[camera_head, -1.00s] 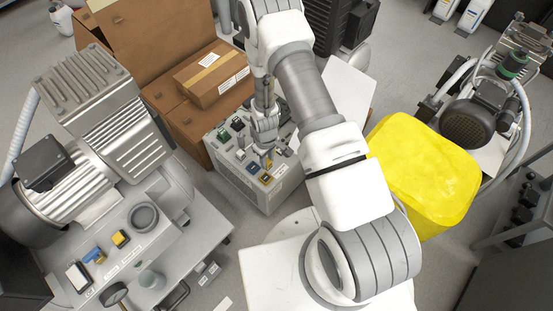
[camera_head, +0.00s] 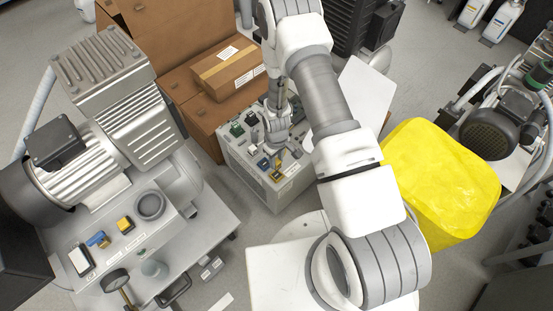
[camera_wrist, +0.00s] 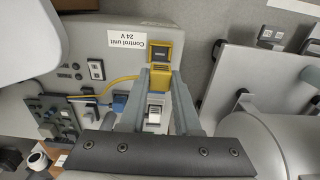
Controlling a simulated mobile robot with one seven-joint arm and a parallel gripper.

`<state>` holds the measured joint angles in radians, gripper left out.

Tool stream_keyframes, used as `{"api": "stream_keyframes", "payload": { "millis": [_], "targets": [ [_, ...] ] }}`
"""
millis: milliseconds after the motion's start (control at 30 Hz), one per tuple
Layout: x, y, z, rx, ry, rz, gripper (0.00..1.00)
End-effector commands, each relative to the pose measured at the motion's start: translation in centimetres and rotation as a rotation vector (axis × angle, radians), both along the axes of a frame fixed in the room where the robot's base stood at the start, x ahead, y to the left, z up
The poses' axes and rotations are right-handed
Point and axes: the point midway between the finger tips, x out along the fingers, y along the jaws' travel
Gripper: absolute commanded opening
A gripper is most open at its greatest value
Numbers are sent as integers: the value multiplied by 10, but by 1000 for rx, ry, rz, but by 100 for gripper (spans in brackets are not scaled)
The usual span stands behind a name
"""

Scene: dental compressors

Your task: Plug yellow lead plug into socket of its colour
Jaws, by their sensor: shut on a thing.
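The grey control unit (camera_head: 240,172), labelled "Control unit 24 V" in the wrist view (camera_wrist: 90,35), stands on the floor mid-picture. My gripper (camera_head: 275,164) is over its front end. In the wrist view my gripper (camera_wrist: 161,79) is shut on the yellow lead plug (camera_wrist: 160,80); its thin yellow lead (camera_wrist: 118,80) runs left. The yellow socket (camera_wrist: 165,52), with a dark panel, lies directly beyond the plug; it also shows in the head view (camera_head: 278,176). Plug and socket overlap in view; I cannot tell how far the plug is in.
A blue socket (camera_wrist: 120,103) and a white one (camera_wrist: 154,114) sit close to my fingers. A compressor (camera_head: 100,150) stands at left, cardboard boxes (camera_head: 228,68) behind, a yellow bin (camera_head: 440,180) at right. My arm covers part of the unit's right side.

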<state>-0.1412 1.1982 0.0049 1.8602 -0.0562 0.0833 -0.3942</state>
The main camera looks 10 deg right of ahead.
Motion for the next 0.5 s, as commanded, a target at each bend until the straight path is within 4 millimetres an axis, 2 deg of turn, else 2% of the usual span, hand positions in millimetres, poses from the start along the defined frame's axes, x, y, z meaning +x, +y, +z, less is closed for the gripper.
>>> {"api": "stream_keyframes", "payload": {
  "millis": [500],
  "targets": [
    [0,0,-28,0,0,0,0]
  ]
}}
